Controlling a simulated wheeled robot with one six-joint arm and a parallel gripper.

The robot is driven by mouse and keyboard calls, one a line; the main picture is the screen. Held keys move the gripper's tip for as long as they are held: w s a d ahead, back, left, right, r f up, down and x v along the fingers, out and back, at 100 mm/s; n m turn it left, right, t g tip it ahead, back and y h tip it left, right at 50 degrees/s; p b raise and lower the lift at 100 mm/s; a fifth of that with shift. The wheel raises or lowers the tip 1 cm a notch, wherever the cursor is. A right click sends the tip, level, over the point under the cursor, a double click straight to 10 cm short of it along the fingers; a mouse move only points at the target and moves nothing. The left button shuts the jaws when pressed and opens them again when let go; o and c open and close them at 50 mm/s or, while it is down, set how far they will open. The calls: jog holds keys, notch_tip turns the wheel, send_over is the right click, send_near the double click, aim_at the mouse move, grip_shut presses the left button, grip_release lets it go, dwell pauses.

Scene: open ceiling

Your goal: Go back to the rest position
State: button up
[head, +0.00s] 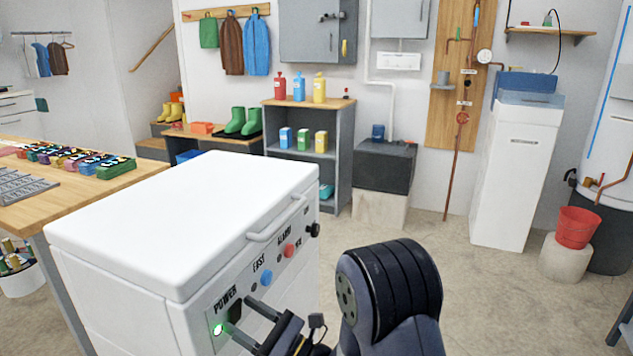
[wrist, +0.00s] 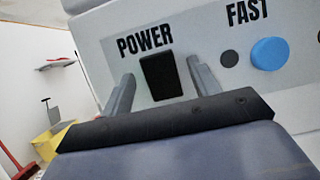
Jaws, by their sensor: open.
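My gripper (head: 248,324) is open and empty in front of the panel of a white chest freezer (head: 180,215). In the wrist view its two fingers (wrist: 160,90) stand on either side of the black POWER switch (wrist: 160,77). I cannot tell whether the fingers touch the panel. In the head view the switch (head: 236,311) shows just beyond the fingers, and a green light (head: 218,330) glows at its lower left. The freezer lid is shut.
A blue FAST button (wrist: 270,53), a red ALARM button (head: 290,250) and a black knob (head: 313,229) sit along the panel. A wooden table (head: 50,210) stands left of the freezer. Open floor (head: 440,260) lies to the right, with a red bucket (head: 577,227) beyond.

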jog(key=shift+r+h+p, duration=0.1)
jog(key=shift+h+p, duration=0.2)
jog(key=shift+p, duration=0.15)
jog(key=shift+f, duration=0.2)
jog(key=shift+f+b, duration=0.15)
jog(key=shift+b, duration=0.4)
jog(key=p+v, duration=0.2)
jog(key=v, duration=0.8)
jog(key=b+x, duration=0.1)
jog(key=x, duration=0.9)
jog(key=shift+a+r+b, duration=0.2)
jog(key=shift+r+b, duration=0.1)
jog(key=shift+b, duration=0.05)
jog(key=shift+d+r+p, duration=0.2)
jog(key=shift+r+p, duration=0.15)
jog(key=shift+p, duration=0.85)
jog(key=h+p, duration=0.1)
jog(key=p, duration=0.1)
jog(key=g+h+p, duration=0.1)
jog(key=p, duration=0.2)
jog(key=shift+r, duration=0.3)
jog(key=shift+a+r+g+h+p, duration=0.15)
jog(key=shift+g+h+p, duration=0.15)
jog(key=shift+h+p, duration=0.7)
